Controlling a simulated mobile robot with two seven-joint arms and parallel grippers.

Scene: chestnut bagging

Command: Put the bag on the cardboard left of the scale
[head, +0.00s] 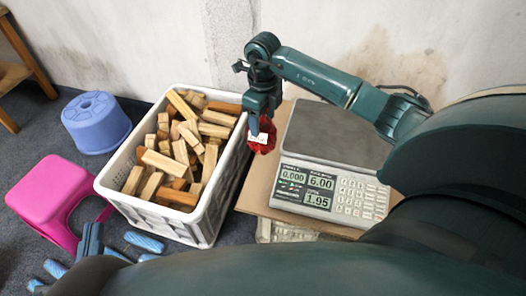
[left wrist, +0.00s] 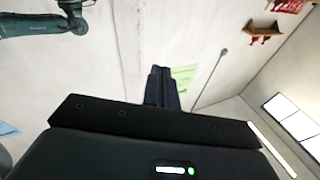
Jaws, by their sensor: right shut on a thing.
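A small red bag (head: 263,147) with a white label hangs below my right gripper (head: 259,128), which is shut on it. The bag is between the crate and the scale (head: 335,150), over the left strip of the cardboard (head: 254,197). I cannot tell whether its bottom touches the cardboard. The scale stands on the cardboard with lit displays and an empty plate. My left gripper (head: 90,238) is low at the left, away from the bag; in the left wrist view its fingers (left wrist: 162,88) look closed together and empty.
A white crate (head: 207,228) full of wooden blocks stands left of the cardboard. A blue stool (head: 95,120) and a pink stool (head: 50,195) stand on the floor farther left. Several blue objects (head: 144,242) lie near my left gripper. A wall is behind.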

